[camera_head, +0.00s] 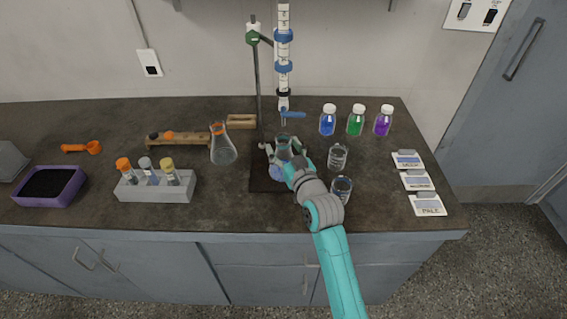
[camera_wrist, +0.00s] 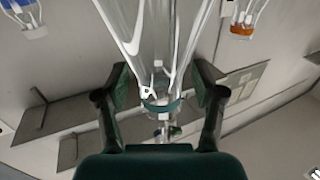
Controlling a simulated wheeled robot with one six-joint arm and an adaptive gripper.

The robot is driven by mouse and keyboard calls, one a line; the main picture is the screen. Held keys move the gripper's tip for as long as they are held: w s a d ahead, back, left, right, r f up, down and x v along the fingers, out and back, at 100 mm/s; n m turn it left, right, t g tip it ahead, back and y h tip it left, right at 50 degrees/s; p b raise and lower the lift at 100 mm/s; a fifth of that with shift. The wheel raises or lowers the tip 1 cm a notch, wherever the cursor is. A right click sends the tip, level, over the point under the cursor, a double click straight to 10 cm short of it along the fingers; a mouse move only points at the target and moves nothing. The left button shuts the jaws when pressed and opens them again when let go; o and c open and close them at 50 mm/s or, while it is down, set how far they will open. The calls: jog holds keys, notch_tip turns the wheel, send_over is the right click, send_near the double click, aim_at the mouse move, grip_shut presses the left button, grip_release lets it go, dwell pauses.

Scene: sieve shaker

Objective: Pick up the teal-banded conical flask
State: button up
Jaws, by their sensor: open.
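The teal-banded conical flask (camera_head: 283,141) stands under the burette, on the dark base of its stand, partly hidden by my gripper in the head view. In the wrist view, the clear flask (camera_wrist: 160,50) lies between my two fingers, with its teal band (camera_wrist: 163,108) showing near the palm. My gripper (camera_head: 281,150) is open around the flask; in the wrist view its fingers (camera_wrist: 161,78) stand one on each side, with gaps visible. Whether either finger touches the glass is unclear.
The burette (camera_head: 284,50) hangs directly above. An orange-banded flask (camera_head: 222,150) stands to the left, behind a grey tube rack (camera_head: 155,190). Two beakers (camera_head: 337,158) (camera_head: 342,188) stand close to the right of my gripper. Capped bottles (camera_head: 356,123) stand behind them.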

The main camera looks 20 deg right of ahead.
aim_at(284, 137)
jog(key=shift+w, duration=0.2)
grip_shut()
jog(key=shift+r, duration=0.15)
dwell(0.3)
jog(key=shift+r, duration=1.75)
jog(key=s+d, duration=0.1)
jog(key=s, duration=1.6)
jog(key=shift+s+d+r, duration=0.1)
jog(key=shift+s+r, duration=0.05)
jog(key=shift+r, duration=0.65)
jog(key=shift+s+d+r, duration=0.1)
jog(key=shift+s+r, duration=0.1)
jog(key=shift+r, duration=0.6)
jog(key=shift+s+r, duration=0.15)
jog(key=shift+r, duration=0.65)
